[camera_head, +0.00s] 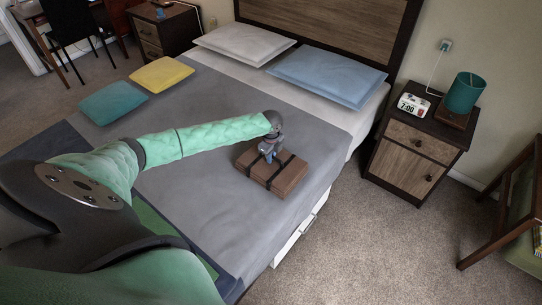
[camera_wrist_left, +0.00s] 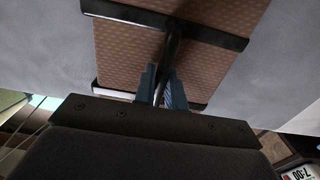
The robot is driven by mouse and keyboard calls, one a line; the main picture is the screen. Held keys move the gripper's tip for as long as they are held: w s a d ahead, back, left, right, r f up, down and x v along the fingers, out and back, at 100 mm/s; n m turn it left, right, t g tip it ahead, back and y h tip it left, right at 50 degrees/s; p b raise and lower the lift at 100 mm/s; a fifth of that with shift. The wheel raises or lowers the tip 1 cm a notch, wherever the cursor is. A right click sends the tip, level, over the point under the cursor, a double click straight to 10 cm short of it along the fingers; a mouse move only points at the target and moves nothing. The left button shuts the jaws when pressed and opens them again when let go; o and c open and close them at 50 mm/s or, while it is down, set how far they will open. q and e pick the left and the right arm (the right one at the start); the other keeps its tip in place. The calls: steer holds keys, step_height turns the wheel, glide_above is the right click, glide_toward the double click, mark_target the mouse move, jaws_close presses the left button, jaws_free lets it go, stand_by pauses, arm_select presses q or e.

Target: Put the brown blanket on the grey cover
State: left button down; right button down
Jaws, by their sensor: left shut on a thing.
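The brown blanket (camera_head: 274,174) is a folded bundle with dark straps, at the right part of the grey cover (camera_head: 215,195) on the bed. I cannot tell whether it rests on the cover or hangs just above it. My left gripper (camera_head: 268,154) is over its top, pointing down. In the left wrist view, the gripper's blue fingers (camera_wrist_left: 163,84) are shut on the dark strap handle across the middle of the blanket (camera_wrist_left: 125,52). The gripper hides part of the blanket's top. My right gripper is not in view.
A blue pillow (camera_head: 328,75) and a white pillow (camera_head: 243,44) lie at the headboard. Yellow (camera_head: 161,74) and teal (camera_head: 113,102) cushions lie at the left. A nightstand (camera_head: 408,160) with lamp and clock stands right of the bed. The cover's middle is clear.

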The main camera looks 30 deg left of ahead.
arm_select(q)
steer(key=shift+f, duration=0.2)
steer(key=c, duration=1.5)
jaws_free()
steer(key=shift+f, duration=0.1)
steer(key=shift+o, duration=0.2)
